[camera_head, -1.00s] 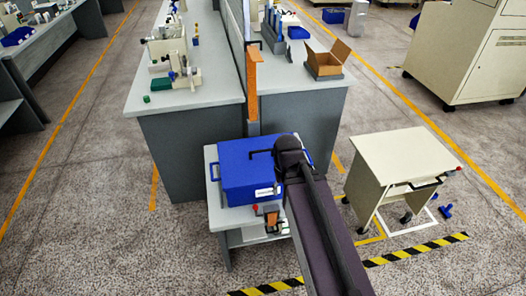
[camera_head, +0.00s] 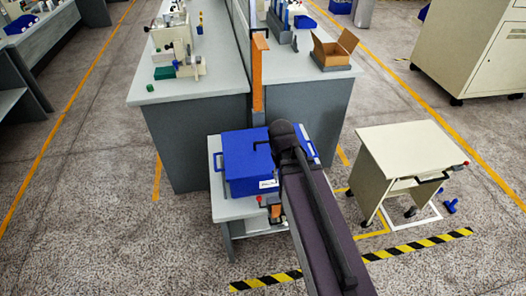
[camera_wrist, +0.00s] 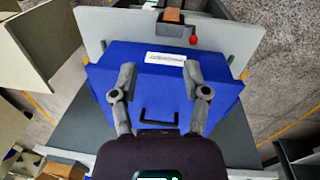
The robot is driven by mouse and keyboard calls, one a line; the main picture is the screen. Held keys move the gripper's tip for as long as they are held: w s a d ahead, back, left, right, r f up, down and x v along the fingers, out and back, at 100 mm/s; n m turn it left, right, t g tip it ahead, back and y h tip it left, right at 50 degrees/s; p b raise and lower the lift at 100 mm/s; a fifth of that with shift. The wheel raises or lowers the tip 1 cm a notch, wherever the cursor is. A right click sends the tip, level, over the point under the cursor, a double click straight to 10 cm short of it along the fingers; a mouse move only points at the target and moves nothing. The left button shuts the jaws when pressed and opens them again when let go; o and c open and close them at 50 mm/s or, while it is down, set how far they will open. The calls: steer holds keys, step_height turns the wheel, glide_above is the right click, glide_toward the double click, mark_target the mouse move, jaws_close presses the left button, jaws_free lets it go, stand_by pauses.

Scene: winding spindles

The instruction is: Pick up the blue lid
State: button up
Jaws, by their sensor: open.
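The blue lid (camera_head: 246,157) tops a blue box on a small grey table in the head view, with a white label near its front edge and a blue handle on its left side. In the wrist view the blue lid (camera_wrist: 156,82) fills the middle, with a dark handle (camera_wrist: 158,114) between my fingers. My gripper (camera_wrist: 156,82) is open and empty, its two fingers spread over the lid. I cannot tell whether the fingertips touch it. In the head view my arm hides the lid's right part.
The small grey table (camera_head: 236,208) holds the box, with a red button (camera_wrist: 193,40) beside it. A grey workbench (camera_head: 198,140) stands close behind. A cream wheeled cart (camera_head: 405,150) stands to the right. Floor is free at the left.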

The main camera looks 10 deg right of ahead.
mark_target(264, 142)
steer(key=w+a+f+n+h+b, duration=0.1)
steer(key=w+n+b, duration=0.1)
steer(key=w, duration=0.2)
steer(key=w+a+f+n+h+b, duration=0.1)
steer(key=w+f+n+h+b, duration=0.1)
steer(key=w, duration=0.3)
steer(key=w+a+f+n+t+h+b, duration=0.1)
steer(key=w+f+n+h+b, duration=0.1)
steer(key=w+n+b, duration=0.1)
steer(key=shift+w+a+f, duration=0.1)
steer(key=shift+w+a, duration=0.2)
steer(key=shift+w, duration=0.45)
steer(key=w+a+r+n+t+h+b, duration=0.1)
steer(key=w+a+n+t+h+b, duration=0.2)
steer(key=w+a+n+h+b, duration=0.2)
steer(key=w+a+n, duration=0.1)
steer(key=w+a, duration=0.2)
steer(key=w, duration=0.1)
steer(key=shift+w+a+b, duration=0.1)
steer(key=shift+b, duration=0.2)
steer(key=b+x, duration=0.4)
steer(key=x, duration=0.3)
steer(key=shift+w+d+f, duration=0.1)
steer(key=shift+d+f, duration=0.1)
steer(key=shift+w+d+f, duration=0.1)
steer(key=shift+w+d, duration=0.1)
steer(key=shift+d, duration=0.3)
